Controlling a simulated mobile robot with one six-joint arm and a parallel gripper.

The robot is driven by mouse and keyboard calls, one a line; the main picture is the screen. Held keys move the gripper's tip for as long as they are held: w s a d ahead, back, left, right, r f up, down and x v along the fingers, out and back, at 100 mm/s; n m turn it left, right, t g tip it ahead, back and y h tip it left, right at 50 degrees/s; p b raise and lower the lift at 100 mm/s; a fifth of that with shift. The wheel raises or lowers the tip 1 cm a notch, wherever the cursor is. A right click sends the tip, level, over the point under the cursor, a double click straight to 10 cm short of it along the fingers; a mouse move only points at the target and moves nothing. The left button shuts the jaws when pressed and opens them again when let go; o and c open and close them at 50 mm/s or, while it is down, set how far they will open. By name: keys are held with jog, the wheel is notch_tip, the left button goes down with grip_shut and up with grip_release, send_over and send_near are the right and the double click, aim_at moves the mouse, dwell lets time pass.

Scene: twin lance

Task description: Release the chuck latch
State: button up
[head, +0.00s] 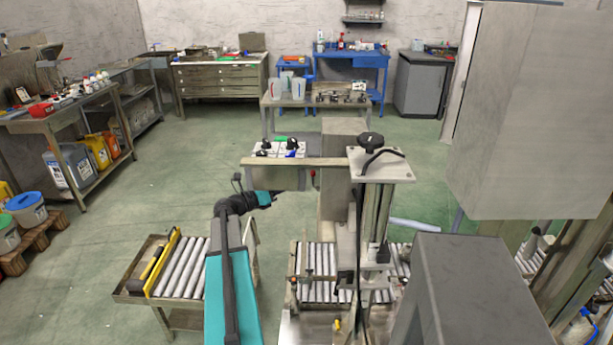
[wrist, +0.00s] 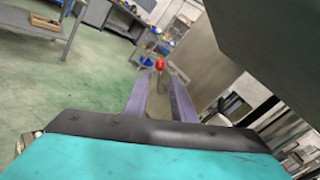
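A small red ball knob (wrist: 160,64) shows just beyond my fingertips in the wrist view, roughly centred between them. A small red spot beside the grey machine column in the head view (head: 313,175) looks like the same knob. I cannot tell for sure whether it belongs to the chuck latch. My gripper (wrist: 161,78) has its two purple-grey fingers apart with nothing visible between them. Whether they touch the knob is unclear.
Roller conveyors (head: 185,268) lie low on the left and centre. A large grey cabinet (head: 535,110) fills the right. Green floor is open behind.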

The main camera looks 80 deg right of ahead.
aim_at(313, 178)
jog(key=p+x, duration=0.1)
jog(key=x, duration=0.6)
